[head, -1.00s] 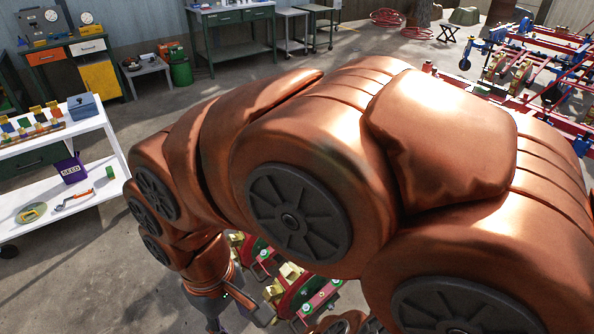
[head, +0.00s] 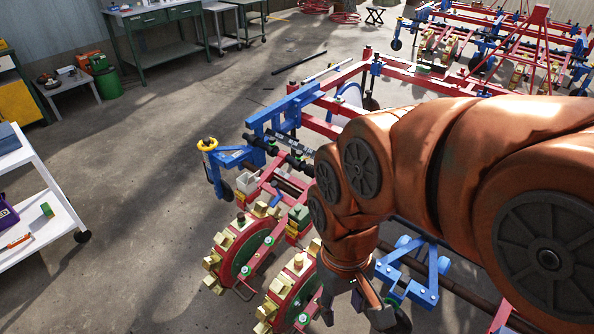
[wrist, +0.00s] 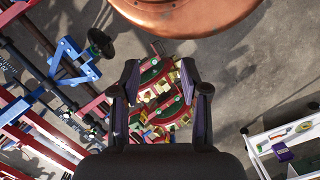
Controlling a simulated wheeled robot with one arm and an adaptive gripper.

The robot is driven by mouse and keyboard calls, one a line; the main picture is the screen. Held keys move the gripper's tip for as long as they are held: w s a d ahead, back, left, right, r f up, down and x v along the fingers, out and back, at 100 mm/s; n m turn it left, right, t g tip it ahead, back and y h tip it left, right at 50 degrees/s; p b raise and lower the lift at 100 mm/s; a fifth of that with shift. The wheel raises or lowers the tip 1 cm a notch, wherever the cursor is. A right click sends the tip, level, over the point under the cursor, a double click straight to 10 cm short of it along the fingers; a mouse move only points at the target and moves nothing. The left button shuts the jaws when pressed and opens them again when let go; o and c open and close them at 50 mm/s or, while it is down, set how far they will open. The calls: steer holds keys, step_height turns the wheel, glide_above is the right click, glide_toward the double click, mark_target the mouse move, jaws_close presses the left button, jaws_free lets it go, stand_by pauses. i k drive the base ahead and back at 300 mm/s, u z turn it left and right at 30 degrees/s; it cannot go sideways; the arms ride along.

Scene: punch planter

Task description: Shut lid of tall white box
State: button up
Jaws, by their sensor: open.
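My gripper (head: 358,306) hangs below the copper arm at the lower right of the head view, over the planter. In the wrist view its two dark fingers (wrist: 161,78) are spread apart with nothing held between them. Below them are the red and green punch wheels (wrist: 163,92). A small whitish box-like part (head: 248,181) sits on the planter frame, left of and apart from my gripper. I cannot tell for sure that it is the tall white box, nor how its lid stands. My arm hides part of the planter.
Punch wheels (head: 240,255) with yellow blocks stand beside my gripper. The planter's blue and red frame (head: 330,128) extends behind. A white cart (head: 38,222) is at the left and a green workbench (head: 160,45) at the back. Open concrete floor lies between cart and planter.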

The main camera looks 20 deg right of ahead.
mark_target(254, 177)
steer(key=z, duration=0.55)
steer(key=k, duration=1.1)
steer(key=u, duration=0.9)
steer(key=i, duration=1.65)
steer(key=z, duration=0.1)
